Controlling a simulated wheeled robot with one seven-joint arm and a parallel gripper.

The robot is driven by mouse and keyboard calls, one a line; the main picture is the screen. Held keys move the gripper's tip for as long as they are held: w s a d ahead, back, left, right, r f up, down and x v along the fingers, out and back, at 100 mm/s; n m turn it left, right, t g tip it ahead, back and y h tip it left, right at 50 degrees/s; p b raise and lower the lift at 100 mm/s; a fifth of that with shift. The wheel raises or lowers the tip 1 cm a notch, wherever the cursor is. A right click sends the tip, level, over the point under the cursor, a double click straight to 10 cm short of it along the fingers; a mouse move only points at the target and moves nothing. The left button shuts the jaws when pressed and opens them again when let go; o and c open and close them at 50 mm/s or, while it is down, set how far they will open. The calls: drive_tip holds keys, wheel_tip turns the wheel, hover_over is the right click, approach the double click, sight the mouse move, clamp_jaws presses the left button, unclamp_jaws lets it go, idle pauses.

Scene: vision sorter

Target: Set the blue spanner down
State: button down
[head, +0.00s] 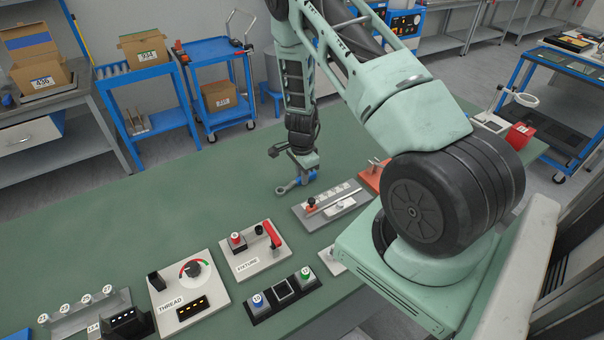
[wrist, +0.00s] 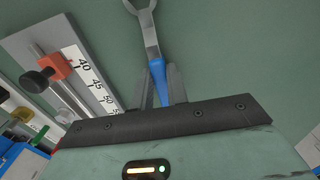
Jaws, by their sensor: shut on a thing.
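My gripper (head: 306,176) is shut on the blue spanner (head: 288,188). In the wrist view, the spanner's blue handle (wrist: 157,80) is between the two fingers (wrist: 160,88), and its grey ring end points away from the gripper. In the head view, the spanner is low over the green bench top (head: 180,200), left of the scale gauge. I cannot tell whether it touches the bench.
A scale gauge with an orange slider (head: 311,204) lies just right of the spanner; it also shows in the wrist view (wrist: 75,70). The fixture panel (head: 250,262), thread panel (head: 182,308) and button box (head: 282,297) sit along the near edge. The bench left of the gripper is clear.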

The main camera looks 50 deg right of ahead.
drive_tip(key=shift+f, duration=0.1)
drive_tip(key=shift+f, duration=0.15)
drive_tip(key=c, duration=1.4)
unclamp_jaws()
